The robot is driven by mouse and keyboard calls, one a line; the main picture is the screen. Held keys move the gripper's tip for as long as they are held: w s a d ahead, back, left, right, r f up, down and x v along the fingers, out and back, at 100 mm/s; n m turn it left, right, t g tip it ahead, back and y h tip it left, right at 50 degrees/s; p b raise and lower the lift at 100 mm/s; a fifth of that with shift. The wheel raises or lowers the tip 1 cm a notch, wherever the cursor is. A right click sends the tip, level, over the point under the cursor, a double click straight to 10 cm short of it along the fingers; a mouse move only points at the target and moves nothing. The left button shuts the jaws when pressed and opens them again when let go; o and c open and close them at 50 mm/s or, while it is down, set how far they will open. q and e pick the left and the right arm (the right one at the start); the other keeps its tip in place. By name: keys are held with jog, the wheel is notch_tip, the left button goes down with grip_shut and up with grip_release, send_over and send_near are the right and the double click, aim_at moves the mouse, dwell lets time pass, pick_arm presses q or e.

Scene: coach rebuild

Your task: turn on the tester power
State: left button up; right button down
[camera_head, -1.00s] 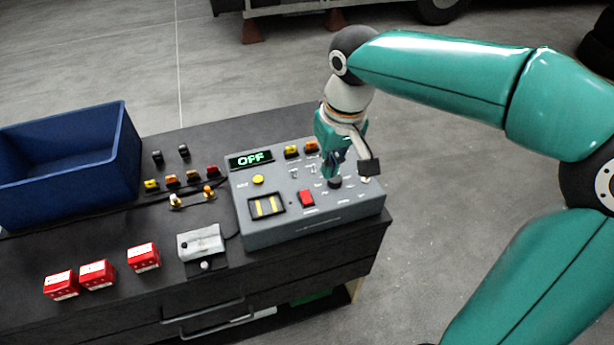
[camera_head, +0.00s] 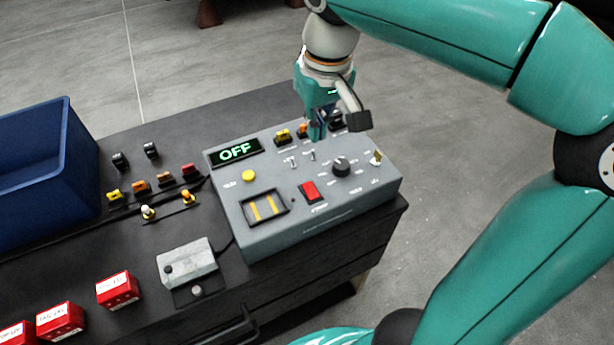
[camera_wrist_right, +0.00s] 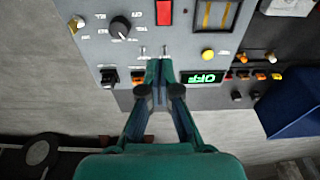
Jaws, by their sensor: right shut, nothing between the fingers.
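The grey tester box (camera_head: 290,225) stands on the dark bench, and its display (camera_head: 235,152) reads OFF. On its top are a red rocker switch (camera_head: 309,191), a black knob (camera_head: 341,166), two small toggle switches (camera_head: 293,162), a yellow button (camera_head: 249,176) and a metal toggle (camera_head: 376,157) at the right corner. My right gripper (camera_head: 318,134) is shut and empty over the back part of the panel. In the right wrist view its fingertips (camera_wrist_right: 159,64) are together close to the small toggles (camera_wrist_right: 165,50); contact cannot be told. The red switch (camera_wrist_right: 164,12) is apart from them. My left gripper is not in view.
A blue bin (camera_head: 45,175) stands at the left of the bench. Red boxes (camera_head: 118,289), a small grey device (camera_head: 187,262) and coloured connectors (camera_head: 139,186) lie left of the tester.

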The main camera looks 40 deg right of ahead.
send_near(310, 181)
jog(key=f, duration=0.5)
jog(key=w+f, duration=0.1)
jog(key=f, duration=0.1)
jog(key=shift+d+f, duration=0.15)
dwell(0.4)
